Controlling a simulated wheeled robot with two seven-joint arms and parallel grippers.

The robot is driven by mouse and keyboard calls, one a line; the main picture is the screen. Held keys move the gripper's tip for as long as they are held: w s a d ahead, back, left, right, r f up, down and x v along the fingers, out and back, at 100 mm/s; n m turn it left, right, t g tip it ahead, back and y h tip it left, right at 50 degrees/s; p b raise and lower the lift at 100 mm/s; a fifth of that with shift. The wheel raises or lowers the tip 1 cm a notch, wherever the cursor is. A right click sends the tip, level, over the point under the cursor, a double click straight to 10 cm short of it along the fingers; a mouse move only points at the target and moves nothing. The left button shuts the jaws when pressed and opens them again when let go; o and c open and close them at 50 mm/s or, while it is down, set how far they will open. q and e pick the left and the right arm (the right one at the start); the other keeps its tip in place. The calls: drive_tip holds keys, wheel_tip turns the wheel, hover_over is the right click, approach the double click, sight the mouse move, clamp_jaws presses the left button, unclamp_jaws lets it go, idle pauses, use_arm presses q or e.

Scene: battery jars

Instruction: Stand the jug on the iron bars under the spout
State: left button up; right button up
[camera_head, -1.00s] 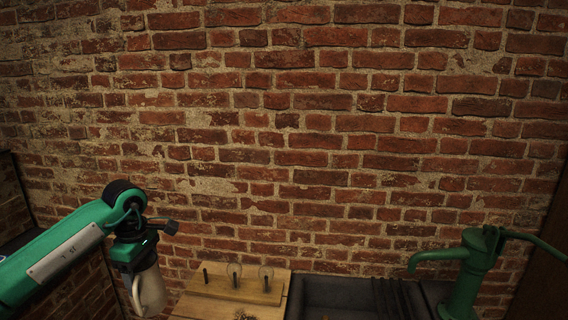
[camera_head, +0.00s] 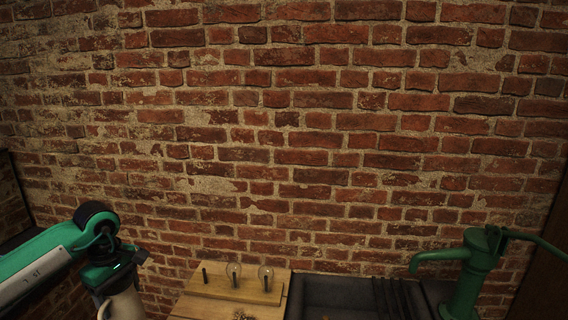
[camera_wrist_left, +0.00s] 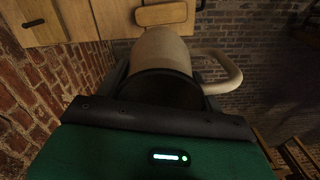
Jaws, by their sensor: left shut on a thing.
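A cream jug (camera_head: 124,304) hangs in my left gripper (camera_head: 108,287) at the lower left of the head view, partly cut off by the bottom edge. In the left wrist view the jug (camera_wrist_left: 165,55) shows its dark open mouth and a looped handle on the right; my left gripper (camera_wrist_left: 160,95) is shut on it. The green pump's spout (camera_head: 428,258) is at the lower right of the head view. The dark iron bars (camera_head: 391,298) lie over the dark sink (camera_head: 335,292) near the spout. The jug is far left of them. My right gripper is not in view.
A wooden bench (camera_head: 195,306) stands between the jug and the sink. The pump body (camera_head: 471,278) stands right of the bars. A brick wall is behind.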

use_arm(q)
drive_tip(key=s+d+f+m, duration=0.4)
drive_tip(key=s+d+m, duration=0.2)
drive_tip(key=d+m, duration=0.1)
drive_tip(key=s+d+f+m, duration=0.5)
drive_tip(key=s+d+m, duration=0.1)
drive_tip(key=s+d, duration=0.1)
drive_tip(key=shift+d+m, duration=0.4)
drive_tip(key=shift+d, duration=0.5)
